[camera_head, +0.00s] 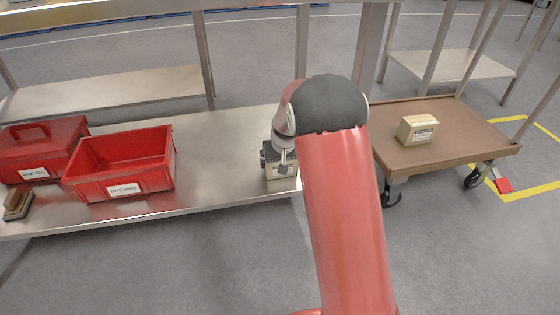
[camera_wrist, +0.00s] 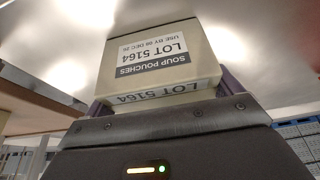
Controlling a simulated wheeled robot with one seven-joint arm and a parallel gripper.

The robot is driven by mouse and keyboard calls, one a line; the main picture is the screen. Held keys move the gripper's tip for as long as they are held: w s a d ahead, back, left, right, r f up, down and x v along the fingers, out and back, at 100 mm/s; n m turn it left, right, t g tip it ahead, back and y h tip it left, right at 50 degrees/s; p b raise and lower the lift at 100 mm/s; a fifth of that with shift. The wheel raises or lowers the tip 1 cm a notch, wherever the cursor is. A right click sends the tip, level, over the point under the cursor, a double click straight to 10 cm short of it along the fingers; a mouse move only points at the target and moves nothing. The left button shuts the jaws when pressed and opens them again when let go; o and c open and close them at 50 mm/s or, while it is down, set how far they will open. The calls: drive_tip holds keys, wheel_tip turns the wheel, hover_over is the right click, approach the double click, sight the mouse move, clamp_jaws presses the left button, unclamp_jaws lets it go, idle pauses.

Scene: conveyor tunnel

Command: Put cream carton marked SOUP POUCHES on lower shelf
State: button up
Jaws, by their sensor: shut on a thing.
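The cream carton (camera_wrist: 160,55) fills the upper middle of the wrist view, its white label reading SOUP POUCHES, LOT 5164, upside down in the picture. My gripper (camera_wrist: 166,97) is shut on it, with a purple finger at each side. In the head view the carton (camera_head: 282,183) shows below my gripper (camera_head: 280,163), at the right end of the metal shelf (camera_head: 225,160). My arm hides part of it there. I cannot tell whether the carton touches the shelf.
A red open bin marked RETURNS (camera_head: 125,190) and a red lidded box (camera_head: 38,160) stand on the shelf's left. A brush-like object (camera_head: 17,205) lies before them. Another cream carton (camera_head: 418,130) sits on the brown cart (camera_head: 470,130). The shelf between bin and gripper is clear.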

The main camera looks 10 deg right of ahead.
drive_tip(key=shift+f, duration=0.1)
drive_tip(key=o, duration=1.1)
